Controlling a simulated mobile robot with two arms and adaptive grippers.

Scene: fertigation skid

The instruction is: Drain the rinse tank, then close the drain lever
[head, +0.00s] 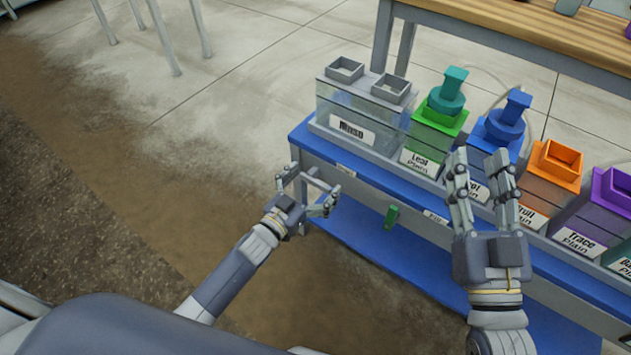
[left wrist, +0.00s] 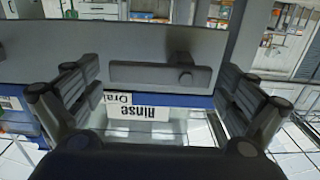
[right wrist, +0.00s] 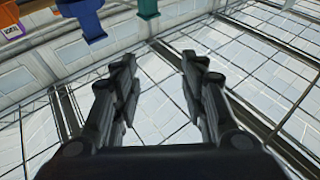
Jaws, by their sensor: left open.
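The rinse tank (head: 383,112) is a clear box with a grey lid and a "Rinse" label, at the left end of the blue rack. How much liquid it holds I cannot tell. Below its front is a grey drain lever (head: 319,183). In the left wrist view the lever (left wrist: 145,75) is a flat bar with a round pivot, lying crosswise between my fingers. My left gripper (head: 306,192) is open around the lever; contact is unclear. My right gripper (head: 481,155) is open and empty, raised in front of the tanks; it also shows in the right wrist view (right wrist: 158,58).
Green (head: 438,118), blue, orange and purple-lidded tanks stand to the right along the blue rack (head: 345,232). A green lever (head: 391,217) hangs from the rack's front. A wooden table (head: 530,35) stands behind.

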